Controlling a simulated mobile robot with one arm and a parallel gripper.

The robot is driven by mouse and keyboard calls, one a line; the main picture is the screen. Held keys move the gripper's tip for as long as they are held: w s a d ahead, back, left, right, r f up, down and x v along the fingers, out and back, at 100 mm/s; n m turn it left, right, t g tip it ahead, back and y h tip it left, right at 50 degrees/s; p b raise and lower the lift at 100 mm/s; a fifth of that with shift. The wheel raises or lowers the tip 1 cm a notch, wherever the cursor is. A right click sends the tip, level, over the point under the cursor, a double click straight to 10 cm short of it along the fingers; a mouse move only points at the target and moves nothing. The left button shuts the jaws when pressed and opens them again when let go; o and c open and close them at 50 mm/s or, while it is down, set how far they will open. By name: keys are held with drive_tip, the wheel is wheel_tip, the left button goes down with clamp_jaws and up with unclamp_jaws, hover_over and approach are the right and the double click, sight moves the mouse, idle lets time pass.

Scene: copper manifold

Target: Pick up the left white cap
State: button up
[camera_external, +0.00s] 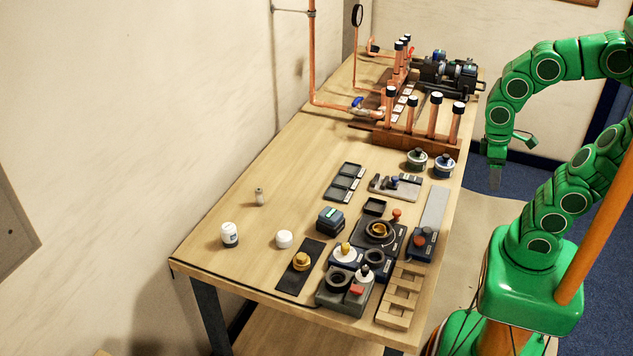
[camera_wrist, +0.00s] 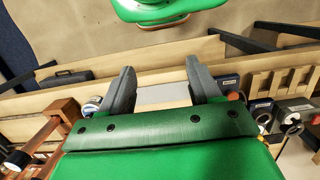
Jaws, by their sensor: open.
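In the external view a small white container with a dark band and a white top (camera_external: 230,229) stands at the left front of the wooden table. A plain, low white cap-like piece (camera_external: 284,239) sits to its right, apart from it. Which of the two is the left white cap is not certain. My gripper (camera_external: 495,178) hangs off the right side of the table, far from both. In the wrist view my gripper (camera_wrist: 161,76) has its two grey fingers apart with nothing held between them. Neither white piece can be made out in the wrist view.
Dark trays (camera_external: 345,182), a blue box (camera_external: 330,220), a black mat (camera_external: 300,267) with a brass piece and a wooden rack (camera_external: 399,295) crowd the right. Upright copper pipes (camera_external: 433,117) stand farther back. The left table strip is mostly clear.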

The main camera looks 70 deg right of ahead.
drive_tip(key=w+a+r+m+y, duration=0.35)
drive_tip(key=w+a, duration=0.45)
drive_tip(key=w, duration=0.5)
drive_tip(key=w+a+r+m+y, duration=0.35)
drive_tip(key=w+a, duration=0.45)
drive_tip(key=w, duration=0.5)
drive_tip(key=w+a+f+m+t+y, duration=0.15)
drive_tip(key=w+m, duration=0.25)
drive_tip(key=w, duration=0.4)
drive_tip(key=w+f+m+y, duration=0.1)
drive_tip(key=w+m+y, duration=0.2)
drive_tip(key=w, duration=0.6)
drive_tip(key=w+a+f+m+y, duration=0.15)
drive_tip(key=w+m, duration=0.25)
drive_tip(key=w, duration=0.4)
approach(284, 234)
drive_tip(key=shift+w+a+f+y, duration=0.15)
drive_tip(key=shift+a+f+y, duration=0.15)
drive_tip(key=shift+a+f, duration=1.1)
drive_tip(key=shift+x, duration=3.35)
drive_tip(key=shift+r, duration=0.1)
drive_tip(key=c, duration=0.7)
